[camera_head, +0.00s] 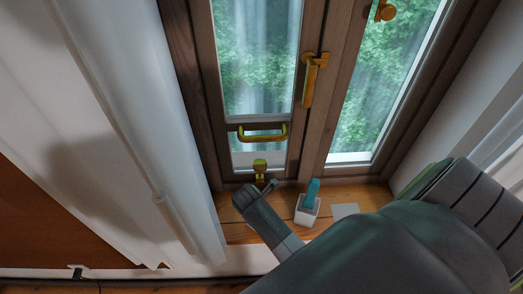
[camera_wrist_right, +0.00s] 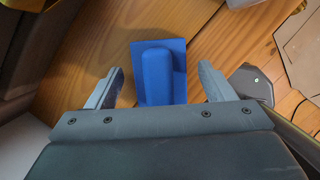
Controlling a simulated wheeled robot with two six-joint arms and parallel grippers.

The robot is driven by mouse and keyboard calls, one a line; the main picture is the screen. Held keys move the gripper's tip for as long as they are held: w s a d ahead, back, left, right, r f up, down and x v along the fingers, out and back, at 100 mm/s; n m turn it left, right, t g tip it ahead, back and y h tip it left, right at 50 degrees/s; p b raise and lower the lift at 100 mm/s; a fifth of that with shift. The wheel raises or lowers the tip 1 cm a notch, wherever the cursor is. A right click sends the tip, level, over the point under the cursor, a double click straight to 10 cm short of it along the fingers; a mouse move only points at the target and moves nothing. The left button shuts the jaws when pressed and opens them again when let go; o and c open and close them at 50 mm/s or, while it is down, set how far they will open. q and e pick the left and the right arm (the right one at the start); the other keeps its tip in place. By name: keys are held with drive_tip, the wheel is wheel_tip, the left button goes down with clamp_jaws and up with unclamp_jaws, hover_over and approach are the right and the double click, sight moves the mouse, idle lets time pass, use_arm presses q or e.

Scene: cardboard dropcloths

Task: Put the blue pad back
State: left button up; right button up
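The blue pad (camera_wrist_right: 158,72) shows in the right wrist view. It is a flat square plate with a rounded raised grip along its middle, over a wooden surface. My right gripper (camera_wrist_right: 160,72) is open, with one finger on each side of the pad. A gap shows between each finger and the pad, and the pad's near end is hidden behind the gripper body. In the head view my right arm comes in from the lower right, and the blue pad cannot be made out there. My left gripper is not in view.
A wooden sill (camera_head: 236,232) runs below a window with a brass handle (camera_head: 309,82) and a brass pull (camera_head: 262,138). A white cup (camera_head: 307,212) holding a teal item (camera_head: 311,192) stands on the sill beside my right arm. A pale card (camera_head: 345,210) lies right of it.

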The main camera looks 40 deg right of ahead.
drive_tip(key=v, duration=1.2)
drive_tip(key=shift+s+a+r, duration=0.1)
idle(0.5)
